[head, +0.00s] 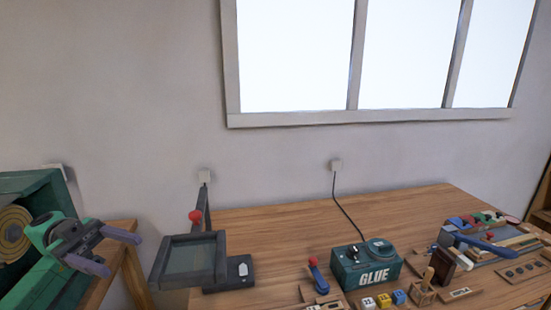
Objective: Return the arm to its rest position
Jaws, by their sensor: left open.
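My left gripper (122,254) is at the lower left in the head view, at the end of my green arm. Its two purple-grey fingers are spread apart, pointing right, with nothing between them. It is left of the wooden workbench (280,226), apart from the dark framed device at the bench's left end. My right gripper is not in view. I cannot make out any piano keys.
The dark framed device (190,260) with a red knob stands nearest my left gripper. A green GLUE box (367,267) sits mid-bench. Small blocks and tools crowd the right and front. The bench's back middle is clear. A window (290,55) is above.

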